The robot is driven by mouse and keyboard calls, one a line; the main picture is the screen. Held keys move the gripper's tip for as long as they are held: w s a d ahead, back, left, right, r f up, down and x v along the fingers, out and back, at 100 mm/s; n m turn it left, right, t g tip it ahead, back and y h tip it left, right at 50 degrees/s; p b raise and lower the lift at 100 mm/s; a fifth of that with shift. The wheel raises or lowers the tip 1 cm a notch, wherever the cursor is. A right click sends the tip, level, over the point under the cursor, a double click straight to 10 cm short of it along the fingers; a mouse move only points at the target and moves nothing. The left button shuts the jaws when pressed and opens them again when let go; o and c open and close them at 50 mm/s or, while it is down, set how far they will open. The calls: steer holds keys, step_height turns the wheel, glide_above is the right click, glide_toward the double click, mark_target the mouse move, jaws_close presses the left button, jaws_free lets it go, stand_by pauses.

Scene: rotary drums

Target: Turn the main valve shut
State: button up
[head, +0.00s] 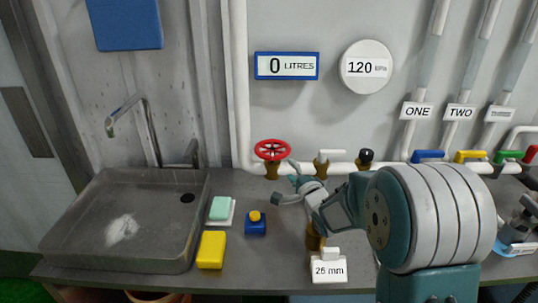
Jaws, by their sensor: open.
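A red round handwheel valve (272,150) sits on the white pipe along the back wall; I take it to be the main valve, though no label on it can be read. It has a brass body below the wheel. My gripper (287,189) is open, just below and slightly right of the red wheel, with its fingers pointing left. I see nothing between the fingers. Whether a finger touches the valve body cannot be told from this view.
A white-handled valve (329,157) and a black-knobbed valve (366,157) stand right of the red wheel. A grey sink (130,215) is at left. A yellow block (211,250), a blue item (255,224) and a "25 mm" sign (329,269) stand on the counter.

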mark_target(280, 159)
steer(key=x, duration=0.6)
steer(key=a+x, duration=0.1)
steer(key=x, duration=0.2)
steer(key=shift+s+a+f, duration=0.1)
steer(key=shift+s, duration=0.15)
steer(key=shift+w+a, duration=0.1)
steer(key=shift+w, duration=0.4)
steer(key=shift+w+d, duration=0.1)
steer(key=shift+d, duration=0.45)
steer(key=shift+a, duration=0.15)
steer(key=c, duration=0.7)
steer(key=shift+a, duration=0.15)
jaws_close()
